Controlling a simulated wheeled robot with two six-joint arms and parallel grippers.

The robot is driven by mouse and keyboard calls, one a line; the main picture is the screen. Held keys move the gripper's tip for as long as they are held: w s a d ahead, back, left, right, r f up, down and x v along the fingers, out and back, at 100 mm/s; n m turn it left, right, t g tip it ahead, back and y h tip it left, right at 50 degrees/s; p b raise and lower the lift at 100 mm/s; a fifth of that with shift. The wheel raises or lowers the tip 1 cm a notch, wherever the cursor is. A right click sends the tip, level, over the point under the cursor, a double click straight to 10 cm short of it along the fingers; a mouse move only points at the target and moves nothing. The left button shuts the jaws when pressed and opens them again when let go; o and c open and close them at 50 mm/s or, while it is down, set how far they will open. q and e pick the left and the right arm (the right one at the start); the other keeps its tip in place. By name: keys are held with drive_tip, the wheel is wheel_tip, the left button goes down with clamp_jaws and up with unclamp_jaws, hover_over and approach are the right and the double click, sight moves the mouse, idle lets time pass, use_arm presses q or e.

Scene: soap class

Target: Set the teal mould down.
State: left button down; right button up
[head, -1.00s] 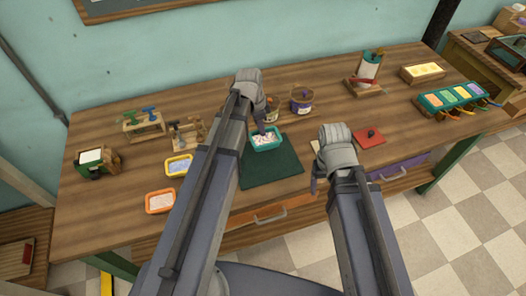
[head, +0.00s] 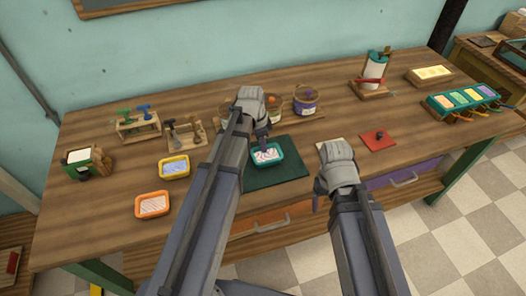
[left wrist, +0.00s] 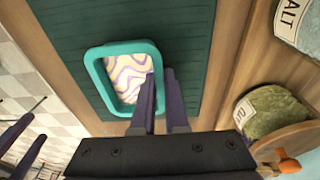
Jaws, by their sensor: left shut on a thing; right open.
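The teal mould (head: 281,155) is a shallow rounded tray with pale, purple and yellow wavy soap in it. My left gripper (head: 266,145) is shut on its rim at one side. In the left wrist view the mould (left wrist: 92,72) is over the dark green mat (left wrist: 190,60), and the fingers (left wrist: 161,76) straddle its wall. In the head view it appears over the back left part of the mat (head: 280,178). I cannot tell whether it touches the mat. My right gripper (head: 317,198) is open and empty near the table's front edge.
A yellow mould (head: 174,167) and an orange mould (head: 153,205) lie to the left. Labelled buckets (head: 305,102) stand behind the mat, and a red mat (head: 378,140) lies to the right. The front part of the green mat is bare.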

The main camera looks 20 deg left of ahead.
use_arm(q)
drive_tip(key=shift+f, duration=0.1)
drive_tip(key=shift+f, duration=0.1)
drive_tip(key=shift+f, duration=0.15)
drive_tip(key=c, duration=0.9)
unclamp_jaws()
wheel_tip(320, 180, up, 12)
drive_tip(key=a+p, duration=0.2)
drive_tip(key=p, duration=1)
drive_tip(key=s+d+n+y, duration=0.1)
drive_tip(key=s+d+n, duration=0.1)
drive_tip(key=s+d, duration=0.2)
drive_tip(key=s+d+n+y, duration=0.1)
drive_tip(key=s+d+n, duration=0.2)
drive_tip(key=s+d, duration=0.2)
drive_tip(key=s+d+n+g, duration=0.1)
drive_tip(key=s+d+n, duration=0.1)
drive_tip(key=s+d, duration=0.3)
drive_tip(key=shift+s+d+y, duration=0.1)
drive_tip(key=shift+s+y, duration=0.3)
drive_tip(key=shift+s, duration=0.85)
